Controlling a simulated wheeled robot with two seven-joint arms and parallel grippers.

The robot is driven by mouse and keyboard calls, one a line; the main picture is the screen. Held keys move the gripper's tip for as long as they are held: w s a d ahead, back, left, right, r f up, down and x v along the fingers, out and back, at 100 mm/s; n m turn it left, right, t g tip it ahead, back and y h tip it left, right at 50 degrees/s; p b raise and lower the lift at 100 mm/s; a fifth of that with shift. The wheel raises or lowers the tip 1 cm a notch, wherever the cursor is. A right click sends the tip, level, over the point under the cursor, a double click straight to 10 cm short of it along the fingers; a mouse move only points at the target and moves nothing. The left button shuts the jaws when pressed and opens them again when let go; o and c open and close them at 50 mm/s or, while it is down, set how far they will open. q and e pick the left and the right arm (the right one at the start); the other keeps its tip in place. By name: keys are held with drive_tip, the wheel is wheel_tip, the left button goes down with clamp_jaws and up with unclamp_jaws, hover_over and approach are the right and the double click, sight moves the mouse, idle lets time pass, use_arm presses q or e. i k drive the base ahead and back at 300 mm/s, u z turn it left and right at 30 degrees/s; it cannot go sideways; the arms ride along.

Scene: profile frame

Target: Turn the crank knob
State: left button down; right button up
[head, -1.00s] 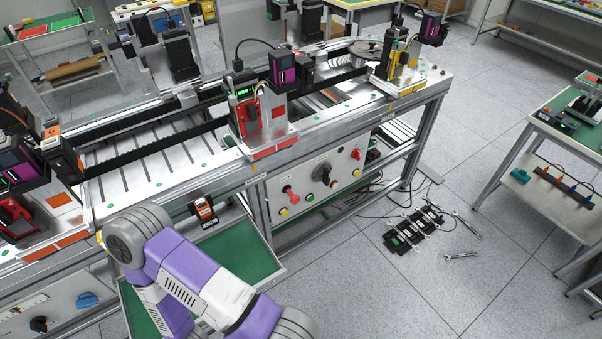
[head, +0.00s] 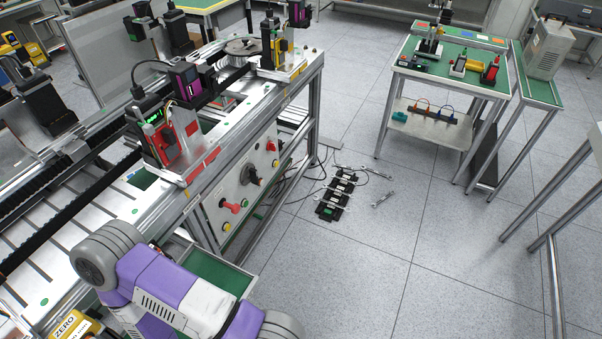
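A black knob (head: 250,175), which looks like the crank knob, sits on the pale control panel (head: 222,188) on the side of the machine frame, left of the middle in the head view. A red knob (head: 234,206) is lower left of it, with small yellow and red buttons around. A round metal disc (head: 243,47) lies on top of the frame further back; I cannot tell if it has a crank. My purple and grey arm shows at the bottom left, below and apart from the panel. Neither gripper is in view.
A black rack with tools (head: 336,196) and loose wrenches (head: 382,199) lie on the floor right of the panel, near cables. A green-topped bench (head: 452,78) stands at the back right. The grey floor (head: 430,235) between is largely clear.

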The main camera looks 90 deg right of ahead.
sight(250, 173)
drive_tip(key=z, duration=2.55)
drive_tip(key=i, duration=0.5)
drive_tip(key=k, duration=0.5)
drive_tip(key=u, duration=3)
drive_tip(key=k, duration=0.9)
drive_tip(key=z, duration=0.95)
drive_tip(key=i, duration=1)
drive_tip(key=z, duration=0.05)
